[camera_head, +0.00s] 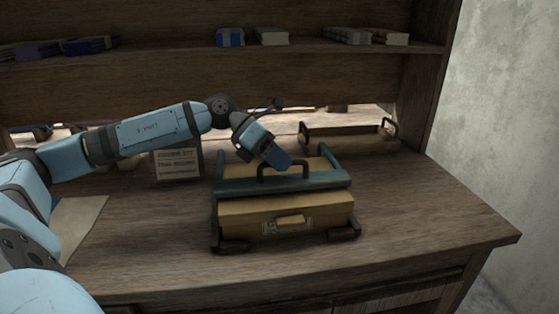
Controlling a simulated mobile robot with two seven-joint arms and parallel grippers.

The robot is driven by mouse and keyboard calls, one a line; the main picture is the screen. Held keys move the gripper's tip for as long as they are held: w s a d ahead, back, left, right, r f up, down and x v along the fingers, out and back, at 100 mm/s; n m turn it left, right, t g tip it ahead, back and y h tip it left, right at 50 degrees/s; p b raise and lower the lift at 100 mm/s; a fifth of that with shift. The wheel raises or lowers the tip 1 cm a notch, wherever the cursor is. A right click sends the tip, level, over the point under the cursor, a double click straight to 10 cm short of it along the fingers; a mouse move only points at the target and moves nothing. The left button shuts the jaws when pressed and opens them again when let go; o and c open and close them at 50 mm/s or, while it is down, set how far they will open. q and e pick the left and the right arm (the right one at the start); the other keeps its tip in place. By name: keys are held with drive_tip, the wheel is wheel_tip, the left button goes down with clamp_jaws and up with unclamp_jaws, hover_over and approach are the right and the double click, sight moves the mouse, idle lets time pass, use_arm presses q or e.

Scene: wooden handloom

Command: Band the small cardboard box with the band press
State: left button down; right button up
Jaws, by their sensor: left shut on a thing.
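The small cardboard box (240,212) is tan and sits inside the band press on the desk. The band press has a teal top bar (235,186) with a black arched handle and dark base rails (342,233). The bar lies across the top of the box, and part of the box shows behind it. My left gripper (277,163) reaches in from the left and is shut on the press handle (303,167). The fingertips are partly hidden against the handle. My right gripper is not in view.
A wooden tray with black handles (345,142) stands at the back right. A small printed sign (177,166) stands left of the press. A paper sheet (85,222) lies at the left. A shelf (160,57) with books spans the back. The desk's right side is clear.

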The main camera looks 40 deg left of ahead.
use_arm(q)
drive_tip(key=shift+s+d+f, duration=0.2)
drive_tip(key=shift+d+f, duration=0.05)
drive_tip(key=shift+f, duration=0.05)
drive_tip(key=c, duration=1.3)
unclamp_jaws()
drive_tip(key=shift+o, duration=0.9)
drive_tip(key=shift+r, duration=0.15)
drive_tip(key=shift+a, duration=0.15)
